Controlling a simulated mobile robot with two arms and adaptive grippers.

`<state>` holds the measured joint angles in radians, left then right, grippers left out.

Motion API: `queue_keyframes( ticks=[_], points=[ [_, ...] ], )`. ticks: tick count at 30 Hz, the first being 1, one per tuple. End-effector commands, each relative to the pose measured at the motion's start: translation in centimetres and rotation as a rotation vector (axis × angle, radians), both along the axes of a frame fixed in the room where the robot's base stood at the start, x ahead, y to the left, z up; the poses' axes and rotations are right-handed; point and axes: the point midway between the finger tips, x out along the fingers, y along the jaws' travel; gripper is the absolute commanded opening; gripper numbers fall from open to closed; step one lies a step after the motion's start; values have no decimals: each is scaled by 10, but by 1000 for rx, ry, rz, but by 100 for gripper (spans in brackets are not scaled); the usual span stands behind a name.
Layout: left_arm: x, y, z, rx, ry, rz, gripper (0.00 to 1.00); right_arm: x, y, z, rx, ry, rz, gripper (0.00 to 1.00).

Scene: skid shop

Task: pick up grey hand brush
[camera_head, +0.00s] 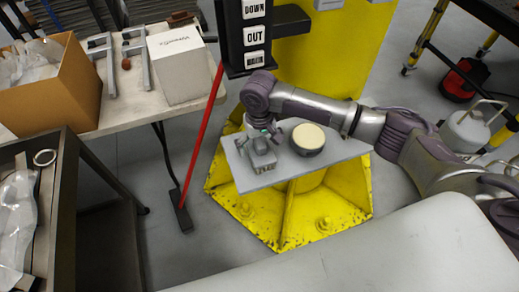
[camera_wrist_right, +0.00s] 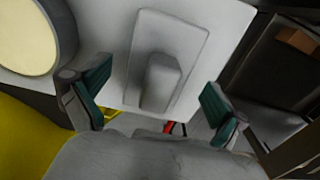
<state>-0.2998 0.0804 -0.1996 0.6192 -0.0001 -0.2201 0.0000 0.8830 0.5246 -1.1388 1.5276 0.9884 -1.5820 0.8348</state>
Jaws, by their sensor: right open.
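The grey hand brush (camera_head: 263,162) sits on a small grey shelf (camera_head: 327,159) fixed to the yellow post, with its bristles low at the front. In the right wrist view the brush (camera_wrist_right: 172,38) shows as a rounded grey block with a raised handle. My right gripper (camera_head: 262,139) is just above the brush, its fingers apart. In the wrist view the open fingers (camera_wrist_right: 155,88) stand to either side of the handle, with nothing held between them. Whether they touch the brush is unclear. My left gripper is out of view.
A round tin with a cream top (camera_head: 308,138) stands close beside the brush on the shelf. A red-handled broom (camera_head: 202,128) stands left of the shelf. A table with a white box (camera_head: 179,66) and a cardboard box (camera_head: 55,103) is farther left.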

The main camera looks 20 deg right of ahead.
Motion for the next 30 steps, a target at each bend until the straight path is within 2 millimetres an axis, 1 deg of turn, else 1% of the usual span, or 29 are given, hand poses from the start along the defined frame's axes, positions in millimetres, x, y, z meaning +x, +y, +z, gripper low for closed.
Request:
queue_keyframes(
  ticks=[1, 3, 6, 9, 14, 17, 21, 26, 27, 30],
  points=[
    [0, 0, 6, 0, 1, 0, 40, 0, -1, -5, -2, 3, -2, 99],
    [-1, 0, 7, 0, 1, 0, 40, 1, -1, -17, -1, 2, -1, 99],
    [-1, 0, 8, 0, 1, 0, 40, 1, -1, -26, -1, 0, 0, 99],
    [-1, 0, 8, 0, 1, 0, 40, 1, -1, -30, -1, -1, 0, 99],
    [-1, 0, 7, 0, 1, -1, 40, 1, -1, -30, -1, -1, 1, 99],
    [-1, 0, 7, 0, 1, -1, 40, 1, -1, -30, -1, -1, 1, 84],
    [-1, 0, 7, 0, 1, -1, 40, 1, -1, -29, -1, -1, 0, 61],
    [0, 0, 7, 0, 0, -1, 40, 1, -1, -29, -1, -1, 0, 34],
    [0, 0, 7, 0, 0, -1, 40, 1, -1, -29, -1, -2, 0, 31],
    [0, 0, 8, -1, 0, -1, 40, 1, -1, -29, -1, -2, 0, 31]
  ],
)
